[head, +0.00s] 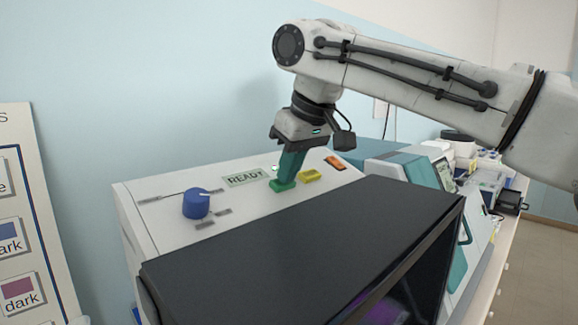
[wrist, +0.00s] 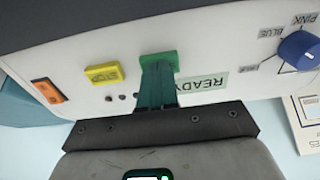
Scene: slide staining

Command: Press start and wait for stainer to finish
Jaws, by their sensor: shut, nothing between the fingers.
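The stainer (head: 150,215) is a white box with a dark lid (head: 290,250) in front. Its top panel carries a green button (head: 282,186), a yellow button (head: 310,176), an orange switch (head: 335,162), a blue knob (head: 196,203) and a display reading READY (head: 247,177). My gripper (head: 288,180) points down with its green fingers shut and empty, tips at the green button. In the wrist view the fingertips (wrist: 158,66) overlap the green button (wrist: 160,57); whether it is pressed in I cannot tell. The READY label (wrist: 205,87) is partly hidden behind the fingers.
A wall chart (head: 22,220) with colour swatches stands at the left. A teal and white device (head: 415,168) sits right of the stainer. Other lab items stand further along the counter at the right. Space above the panel is clear apart from my arm.

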